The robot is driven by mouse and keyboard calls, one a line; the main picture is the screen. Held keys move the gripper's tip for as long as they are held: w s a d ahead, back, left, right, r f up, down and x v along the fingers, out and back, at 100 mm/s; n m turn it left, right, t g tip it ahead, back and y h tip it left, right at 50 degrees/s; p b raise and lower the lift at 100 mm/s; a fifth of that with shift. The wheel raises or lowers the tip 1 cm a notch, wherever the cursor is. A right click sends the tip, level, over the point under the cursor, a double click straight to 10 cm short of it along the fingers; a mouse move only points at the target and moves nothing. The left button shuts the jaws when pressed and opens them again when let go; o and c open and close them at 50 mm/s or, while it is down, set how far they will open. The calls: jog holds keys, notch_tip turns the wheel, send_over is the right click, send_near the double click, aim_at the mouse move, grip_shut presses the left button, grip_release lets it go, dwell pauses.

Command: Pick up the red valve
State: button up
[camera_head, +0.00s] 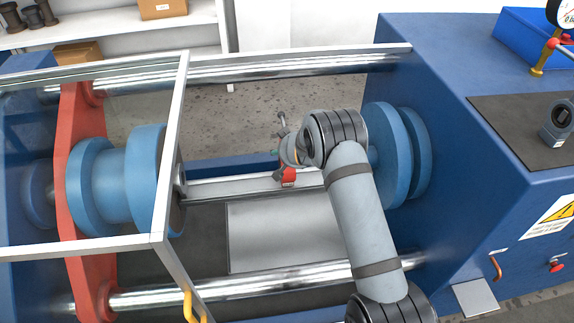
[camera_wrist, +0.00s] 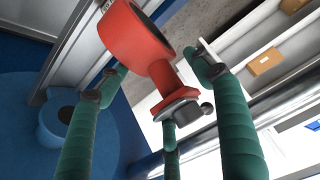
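The red valve (camera_wrist: 137,38) has a ring body, a short neck and a flange with a dark stem end. In the wrist view it lies tilted among the green fingers of my gripper (camera_wrist: 150,78). The fingers are spread, with gaps visible at the left and right; whether the lower finger touches the flange, I cannot tell. In the head view a small red part of the valve (camera_head: 288,175) shows beside my gripper (camera_head: 281,150), near the metal rail. My wrist hides much of the gripper there.
A metal rail (camera_head: 225,187) and a pale plate (camera_head: 285,238) lie between blue rollers (camera_head: 108,185). A framed clear guard (camera_head: 173,110) stands at the left. A blue machine housing (camera_head: 440,90) is at the right. Shelves with a cardboard box (camera_head: 162,8) stand behind.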

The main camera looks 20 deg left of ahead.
jog(key=shift+s+f, duration=0.3)
jog(key=shift+s, duration=0.1)
grip_shut()
dwell(0.4)
jog(key=shift+w+a+r, duration=0.1)
jog(key=shift+w+r, duration=0.1)
jog(key=shift+r, duration=0.05)
